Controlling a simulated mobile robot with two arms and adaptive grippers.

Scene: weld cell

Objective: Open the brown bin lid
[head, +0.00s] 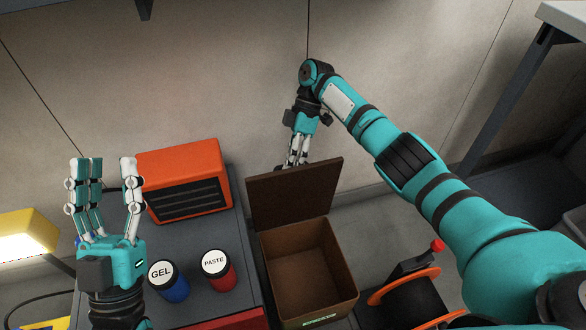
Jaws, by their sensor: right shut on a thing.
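The brown bin (312,275) stands on the floor right of the cabinet, its inside visible and empty. Its brown lid (293,193) is raised along the far edge and stands roughly upright, tilted a little back. My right gripper (292,163) is behind the lid's upper edge, its fingers pointing down at it. It is shut on the lid, though the fingertips are partly hidden behind the lid. My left gripper (105,165) is open and empty, pointing up over the left part of the cabinet, well apart from the bin.
The grey cabinet (205,305) carries an orange box (183,165), a blue GEL jar (168,281) and a red PASTE jar (218,271). A yellow lamp (28,232) is at left. The wall is behind.

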